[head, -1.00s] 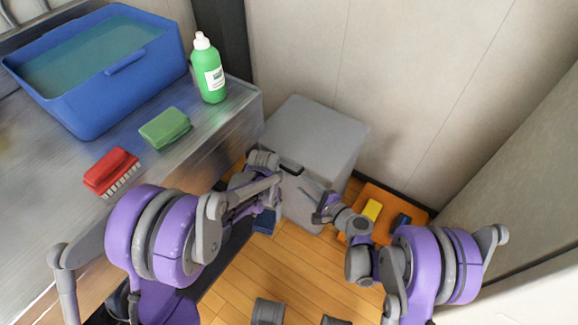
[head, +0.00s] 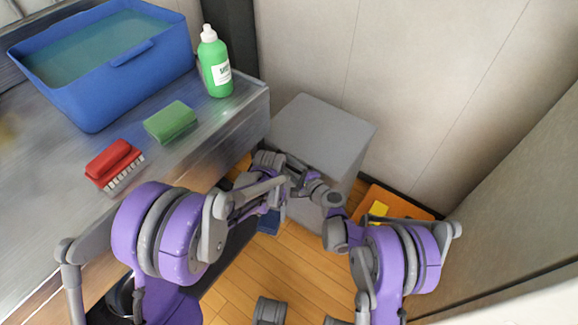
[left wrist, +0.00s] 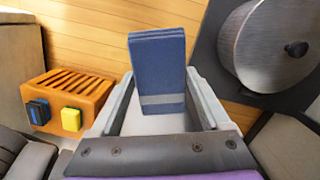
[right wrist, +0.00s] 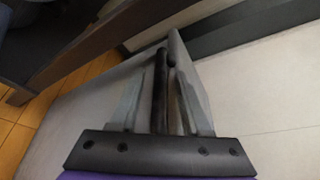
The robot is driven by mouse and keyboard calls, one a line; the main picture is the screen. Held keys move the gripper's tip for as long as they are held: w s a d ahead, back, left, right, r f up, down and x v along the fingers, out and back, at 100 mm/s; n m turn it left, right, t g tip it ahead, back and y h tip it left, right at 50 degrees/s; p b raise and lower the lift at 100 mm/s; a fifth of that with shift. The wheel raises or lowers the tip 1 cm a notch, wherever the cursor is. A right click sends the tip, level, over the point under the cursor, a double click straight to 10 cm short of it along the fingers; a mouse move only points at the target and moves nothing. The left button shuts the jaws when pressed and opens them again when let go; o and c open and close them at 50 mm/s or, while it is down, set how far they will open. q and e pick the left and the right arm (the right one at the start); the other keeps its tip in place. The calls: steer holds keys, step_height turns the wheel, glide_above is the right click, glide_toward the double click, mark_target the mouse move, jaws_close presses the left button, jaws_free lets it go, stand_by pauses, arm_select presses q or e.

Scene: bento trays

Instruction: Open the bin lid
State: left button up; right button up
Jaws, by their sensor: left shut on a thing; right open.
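The grey bin (head: 320,130) stands on the floor against the wall, and its flat lid is closed. My left gripper (left wrist: 160,108) is shut on a dark blue folded cloth (left wrist: 158,65) with a pale stripe. In the head view the cloth (head: 268,222) hangs low beside the bin's front. My right gripper (right wrist: 163,100) is open at the bin's front top edge, with a dark bar (right wrist: 160,85), apparently the lid handle, between its fingers. In the head view both grippers are close together by the bin's front, and the right fingertips are mostly hidden.
A counter holds a blue tub (head: 100,75), a green bottle (head: 215,65), a green sponge (head: 170,122) and a red brush (head: 113,160). A metal pot (left wrist: 270,50) also shows.

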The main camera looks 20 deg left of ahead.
jaws_close()
stand_by(1.4)
